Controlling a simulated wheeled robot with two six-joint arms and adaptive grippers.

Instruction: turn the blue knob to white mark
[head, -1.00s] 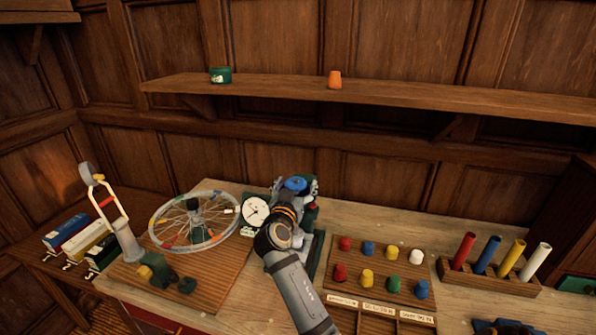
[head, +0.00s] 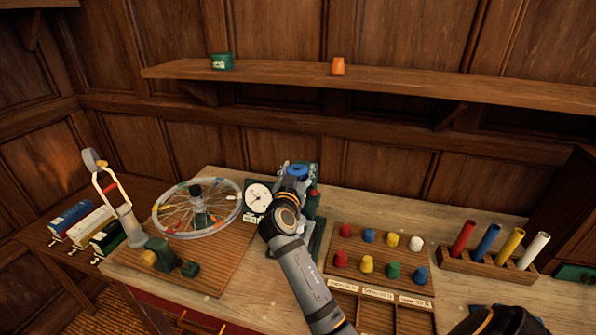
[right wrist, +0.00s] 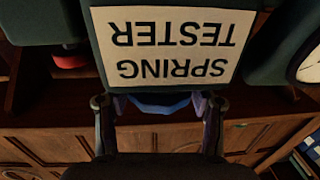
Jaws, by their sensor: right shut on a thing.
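The blue knob (head: 297,171) sits on top of the green spring tester (head: 312,222), at the middle of the bench. My right gripper (head: 293,181) is at the knob. In the right wrist view, part of the blue knob (right wrist: 155,105) shows between the two fingertips, and the gripper is shut on it. The tester's "SPRING TESTER" label (right wrist: 175,45) appears upside down there. I cannot make out the white mark; the gripper and arm cover part of the tester.
A white dial gauge (head: 257,197) stands just left of the tester, beside a spoked wheel (head: 228,189). A board with several coloured pegs (head: 386,282) lies to the right, with a rack of coloured tubes (head: 487,267) beyond it. A shelf (head: 440,93) runs above.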

